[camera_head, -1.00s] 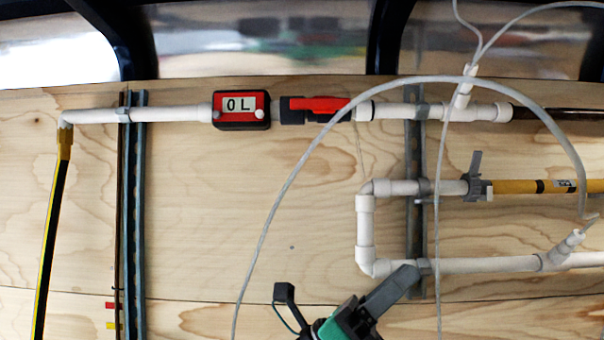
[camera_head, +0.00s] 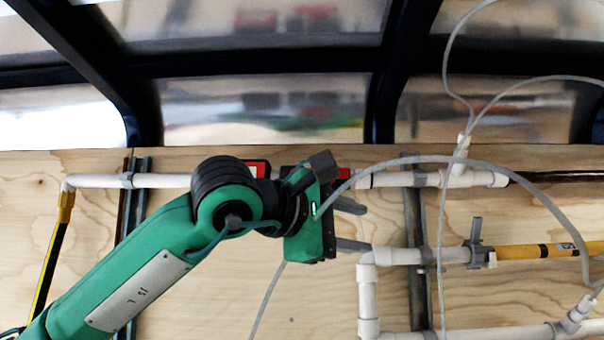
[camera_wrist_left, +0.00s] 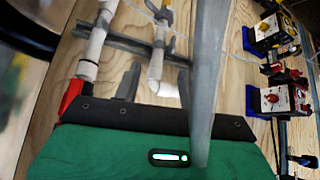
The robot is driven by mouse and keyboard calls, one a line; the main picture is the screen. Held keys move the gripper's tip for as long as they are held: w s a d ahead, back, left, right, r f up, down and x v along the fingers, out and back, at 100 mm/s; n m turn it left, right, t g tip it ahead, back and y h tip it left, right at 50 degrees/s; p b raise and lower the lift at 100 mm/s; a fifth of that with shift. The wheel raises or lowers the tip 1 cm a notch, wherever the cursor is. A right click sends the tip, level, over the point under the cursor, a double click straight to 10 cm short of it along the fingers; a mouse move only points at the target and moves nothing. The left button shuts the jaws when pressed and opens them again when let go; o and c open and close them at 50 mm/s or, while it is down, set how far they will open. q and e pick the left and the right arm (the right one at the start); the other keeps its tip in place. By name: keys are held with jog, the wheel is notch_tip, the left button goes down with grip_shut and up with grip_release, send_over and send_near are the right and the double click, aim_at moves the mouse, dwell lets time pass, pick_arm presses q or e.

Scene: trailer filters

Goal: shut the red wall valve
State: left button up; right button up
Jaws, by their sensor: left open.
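The red wall valve (camera_head: 344,173) is on the upper white pipe. In the head view my left gripper hides most of it, leaving a bit of red above the gripper. In the left wrist view its red part (camera_wrist_left: 72,94) shows at the left, beside the gripper's body and outside the fingers. My left gripper (camera_head: 358,226) is open and empty, its two grey fingers pointing right, just below the upper pipe. Both fingers also show in the left wrist view (camera_wrist_left: 157,85). I cannot tell whether the gripper touches the valve. My right gripper is not in view.
A red meter (camera_head: 256,167) is mostly hidden behind my left arm. A grey hose (camera_head: 420,160) loops across in front of the wall, close to the gripper. A lower white pipe (camera_head: 368,290) and a grey-handled yellow pipe (camera_head: 545,250) lie to the right.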

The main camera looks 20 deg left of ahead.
pick_arm(q)
jog(key=s+a+r+n+t+y, duration=0.3)
jog(key=s+a+r+t+y, duration=0.15)
jog(key=a+r+y, duration=0.55)
jog(key=w+h+p, duration=0.2)
jog(key=w+p, duration=0.3)
jog(key=w, duration=0.9)
jog(key=shift+a+r+n, duration=0.3)
jog(key=shift+r, duration=0.15)
jog(key=shift+t, duration=0.25)
grip_shut()
